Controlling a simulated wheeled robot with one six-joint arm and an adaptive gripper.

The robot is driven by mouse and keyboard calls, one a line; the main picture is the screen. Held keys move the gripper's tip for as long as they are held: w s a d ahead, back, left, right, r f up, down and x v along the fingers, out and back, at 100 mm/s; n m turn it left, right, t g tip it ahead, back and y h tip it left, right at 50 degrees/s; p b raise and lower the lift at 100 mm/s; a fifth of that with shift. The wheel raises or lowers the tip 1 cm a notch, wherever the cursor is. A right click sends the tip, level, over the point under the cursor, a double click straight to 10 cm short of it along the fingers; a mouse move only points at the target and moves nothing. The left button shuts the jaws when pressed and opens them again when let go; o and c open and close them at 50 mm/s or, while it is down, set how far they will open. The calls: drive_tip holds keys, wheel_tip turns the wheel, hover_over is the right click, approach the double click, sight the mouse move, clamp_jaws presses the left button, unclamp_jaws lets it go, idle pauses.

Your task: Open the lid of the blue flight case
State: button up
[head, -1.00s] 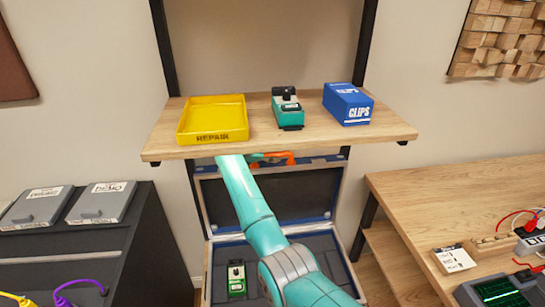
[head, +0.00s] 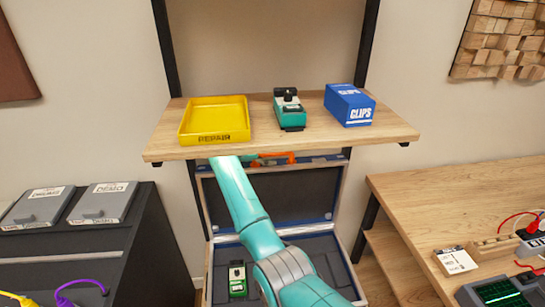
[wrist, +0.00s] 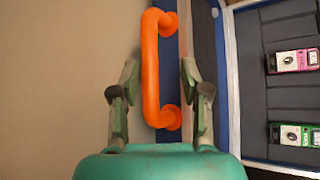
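The blue flight case (head: 216,252) stands low under the shelf. Its lid (head: 290,194) stands raised at the back, showing the dark lining. An orange handle (head: 275,159) is on the lid's top edge, partly hidden by the shelf; it also shows in the wrist view (wrist: 151,70). My gripper (wrist: 160,72) is open, with one finger on each side of the handle and a gap to both. In the head view my gripper is mostly hidden behind the shelf.
A wooden shelf (head: 260,140) sits just above the lid and my arm. It holds a yellow tray (head: 213,138), a teal pedal (head: 290,110) and a blue clips box (head: 349,104). A black cabinet (head: 140,240) stands left, a wooden workbench (head: 440,195) right.

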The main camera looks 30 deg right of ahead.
drive_tip(key=s+a, duration=0.2)
drive_tip(key=a, duration=1)
drive_tip(key=shift+s, duration=0.2)
